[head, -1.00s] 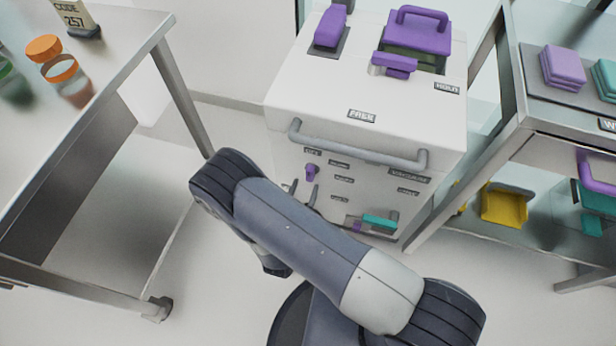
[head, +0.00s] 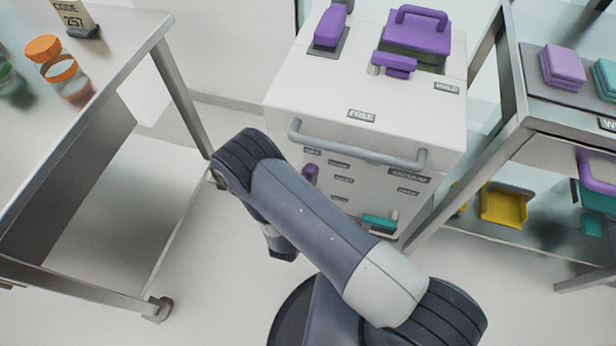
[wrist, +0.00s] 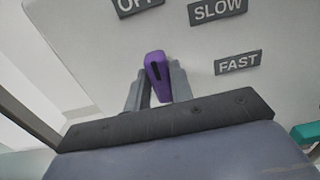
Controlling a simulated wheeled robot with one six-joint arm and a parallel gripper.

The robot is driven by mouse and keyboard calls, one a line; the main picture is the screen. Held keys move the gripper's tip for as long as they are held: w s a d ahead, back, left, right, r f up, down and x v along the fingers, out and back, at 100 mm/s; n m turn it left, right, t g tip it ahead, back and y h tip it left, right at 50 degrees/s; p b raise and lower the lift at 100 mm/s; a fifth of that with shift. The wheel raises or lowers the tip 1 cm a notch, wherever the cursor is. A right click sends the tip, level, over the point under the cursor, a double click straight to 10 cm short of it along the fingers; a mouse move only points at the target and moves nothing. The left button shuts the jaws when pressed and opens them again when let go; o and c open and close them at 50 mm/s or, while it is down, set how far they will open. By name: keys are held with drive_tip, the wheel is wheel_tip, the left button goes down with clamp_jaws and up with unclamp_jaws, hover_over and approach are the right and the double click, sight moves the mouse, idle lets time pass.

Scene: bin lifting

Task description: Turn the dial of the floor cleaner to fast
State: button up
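The floor cleaner (head: 290,83) is a white cabinet with a grey front bar. Its purple dial (head: 311,173) is on the front panel below the bar, partly behind my arm. In the wrist view, the dial (wrist: 158,78) points up, roughly toward the OFF label (wrist: 137,5), with the SLOW label (wrist: 217,10) to its upper right. The FAST label (wrist: 238,62) is to its right. My gripper (wrist: 158,84) has one finger on each side of the dial, tips close against it; it looks shut on it. In the head view, my arm hides the fingers.
A teal handle (head: 380,222) is lower right on the panel. The grey front bar (head: 355,148) juts out above the dial. A steel table (head: 120,45) stands left, and a shelf (head: 560,118) with pads and bins stands right. Floor is clear between the table and the cleaner.

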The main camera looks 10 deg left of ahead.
clamp_jaws()
drive_tip(key=shift+f+m+b, duration=0.1)
drive_tip(key=shift+m+b, duration=0.2)
drive_tip(key=m+b, duration=0.4)
drive_tip(key=shift+d+f, duration=0.2)
drive_tip(key=m+b, duration=0.5)
drive_tip(key=b, duration=0.1)
drive_tip(key=m+b, duration=0.5)
drive_tip(key=b, duration=0.2)
drive_tip(key=f+m+b, duration=0.1)
drive_tip(key=m+b, duration=0.4)
drive_tip(key=b, duration=0.1)
drive_tip(key=shift+d+b, duration=0.35)
drive_tip(key=shift+b, duration=0.05)
drive_tip(key=shift+r+m, duration=0.15)
drive_tip(key=shift+m, duration=0.25)
drive_tip(key=o, duration=0.5)
unclamp_jaws()
